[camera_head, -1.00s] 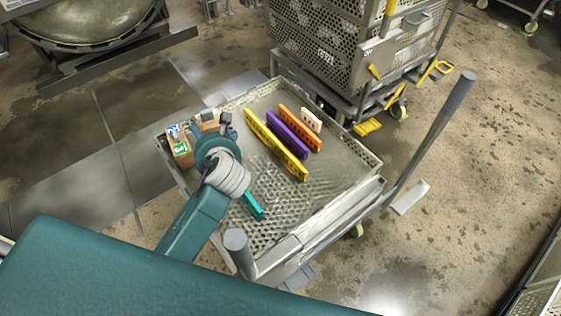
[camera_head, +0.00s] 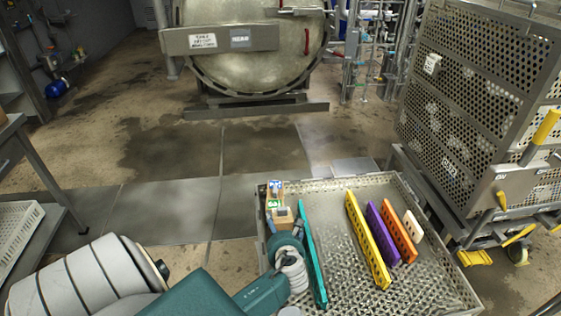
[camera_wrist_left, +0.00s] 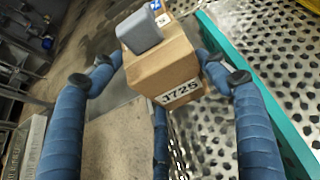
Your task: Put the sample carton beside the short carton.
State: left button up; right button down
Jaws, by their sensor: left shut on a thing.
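A brown carton (camera_wrist_left: 165,68) with a white printed label fills the middle of the left wrist view. It also shows in the head view (camera_head: 284,217), at the tray's far left corner. My left gripper (camera_wrist_left: 157,65) is shut on it, with blue fingers at its sides and one below; the gripper also shows in the head view (camera_head: 283,228). A grey block (camera_wrist_left: 139,32) sits against the carton's top. Another carton (camera_head: 275,191) with blue and green labels stands just behind it, mostly hidden in the wrist view. I cannot tell which is the short carton, or whether the held one touches the tray.
A teal divider (camera_head: 311,255) stands close right of the gripper. A tall perforated cage (camera_head: 470,110) is at right.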

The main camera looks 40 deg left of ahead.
pick_arm(q)
notch_tip(320, 180, down, 5)
jog(key=shift+r+b, duration=0.2)
jog(key=shift+b, duration=0.3)
jog(key=shift+f+b, duration=0.65)
jog(key=shift+f, duration=1.3)
jog(key=shift+f, duration=0.2)
jog(key=o, duration=0.9)
jog(key=shift+o, duration=0.2)
jog(key=shift+r, duration=0.1)
